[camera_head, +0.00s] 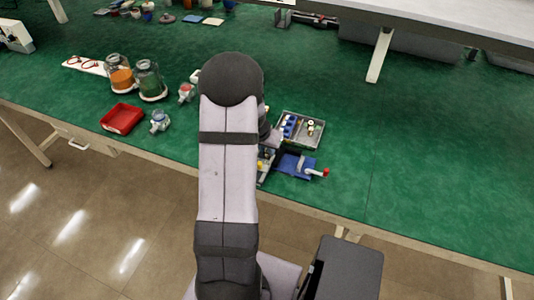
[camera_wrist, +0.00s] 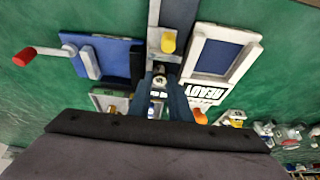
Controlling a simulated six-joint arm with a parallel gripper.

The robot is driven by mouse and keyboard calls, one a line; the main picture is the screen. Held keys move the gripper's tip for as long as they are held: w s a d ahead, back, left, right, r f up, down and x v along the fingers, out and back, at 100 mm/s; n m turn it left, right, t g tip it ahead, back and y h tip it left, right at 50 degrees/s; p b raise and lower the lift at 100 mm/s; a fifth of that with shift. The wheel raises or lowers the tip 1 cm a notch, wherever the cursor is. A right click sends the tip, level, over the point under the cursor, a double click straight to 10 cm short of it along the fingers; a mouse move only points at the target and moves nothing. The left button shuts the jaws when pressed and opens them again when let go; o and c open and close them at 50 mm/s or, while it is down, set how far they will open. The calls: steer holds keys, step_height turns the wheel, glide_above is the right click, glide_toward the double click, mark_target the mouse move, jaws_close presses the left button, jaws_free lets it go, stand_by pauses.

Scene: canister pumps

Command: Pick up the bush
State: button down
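I cannot single out the bush with certainty. A small round metal piece (camera_wrist: 160,81) with a dark centre shows in the wrist view, between two dark blue-grey uprights; it may be the bush or part of the fixture. In the head view a grey tray (camera_head: 314,143) holds blue pieces (camera_head: 290,125) and small pale and yellow round parts (camera_head: 311,127). Part of this tray also shows in the wrist view (camera_wrist: 98,101). My gripper is mostly hidden behind my arm in the head view, just left of the tray.
A blue fixture (camera_head: 290,167) with a red-tipped crank (camera_head: 326,172) stands near the table's front edge. A red tray (camera_head: 122,118) and jars (camera_head: 149,77) are left. The right green tabletop is clear.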

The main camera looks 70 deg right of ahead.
mark_target(266, 152)
steer(key=shift+a+f, duration=0.2)
steer(key=shift+f, duration=0.1)
steer(key=shift+d+r, duration=0.15)
steer(key=shift+r, duration=0.35)
step_height(266, 152, up, 9)
steer(key=shift+p, duration=0.3)
steer(key=shift+d+r, duration=0.1)
stand_by(0.8)
